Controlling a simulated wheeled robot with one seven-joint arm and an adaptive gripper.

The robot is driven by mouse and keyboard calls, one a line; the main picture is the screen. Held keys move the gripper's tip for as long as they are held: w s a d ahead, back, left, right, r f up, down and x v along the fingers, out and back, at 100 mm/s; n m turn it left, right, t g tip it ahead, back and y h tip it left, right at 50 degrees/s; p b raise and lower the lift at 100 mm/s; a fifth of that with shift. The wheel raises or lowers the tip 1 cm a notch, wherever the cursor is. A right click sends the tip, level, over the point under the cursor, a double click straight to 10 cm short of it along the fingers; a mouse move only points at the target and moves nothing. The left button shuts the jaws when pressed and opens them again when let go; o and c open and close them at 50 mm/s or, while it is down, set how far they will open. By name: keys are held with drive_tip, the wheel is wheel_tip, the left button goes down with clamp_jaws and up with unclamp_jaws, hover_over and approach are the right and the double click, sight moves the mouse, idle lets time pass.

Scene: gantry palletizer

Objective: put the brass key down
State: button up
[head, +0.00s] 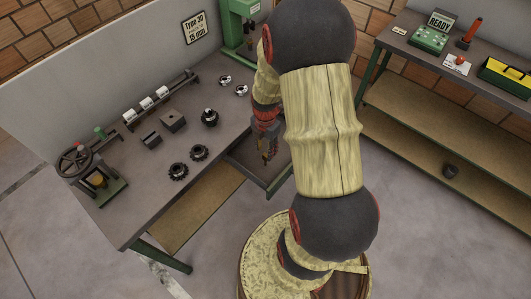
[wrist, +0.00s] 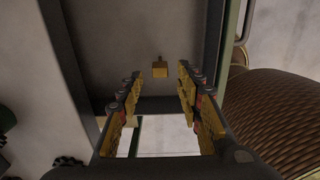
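My gripper (head: 267,156) points down over the open drawer (head: 277,190) under the workbench. In the wrist view my gripper (wrist: 158,82) is open, with its two yellow-padded fingers well apart. A small brass-coloured piece (wrist: 160,70), which looks like the brass key, shows between the fingertips with clear gaps on both sides. It appears to lie on the drawer floor (wrist: 160,35); its exact shape is too small to tell. In the head view I cannot make out the key; the gripper and arm cover that spot.
Dark drawer walls (wrist: 213,40) stand close around my gripper. The workbench (head: 125,200) beside it holds dark gear-like parts (head: 178,171), blocks (head: 172,122) and a handwheel device (head: 82,165). A shelf bench (head: 440,112) stands at the right. Open floor lies in front.

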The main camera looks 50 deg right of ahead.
drive_tip(key=a+r+m+t, duration=0.1)
drive_tip(key=a+r+m, duration=0.25)
drive_tip(key=r, duration=0.45)
drive_tip(key=w+a+r+m+t+p, duration=0.15)
drive_tip(key=a+r, duration=0.25)
drive_tip(key=r, duration=0.4)
drive_tip(key=s+a+r+m, duration=0.1)
drive_tip(key=a+r+m, duration=0.25)
drive_tip(key=r, duration=0.45)
drive_tip(key=s+a+r+m+t, duration=0.3)
drive_tip(key=s+a+r+m, duration=0.5)
drive_tip(key=a+r+m, duration=0.2)
drive_tip(key=shift+a, duration=0.9)
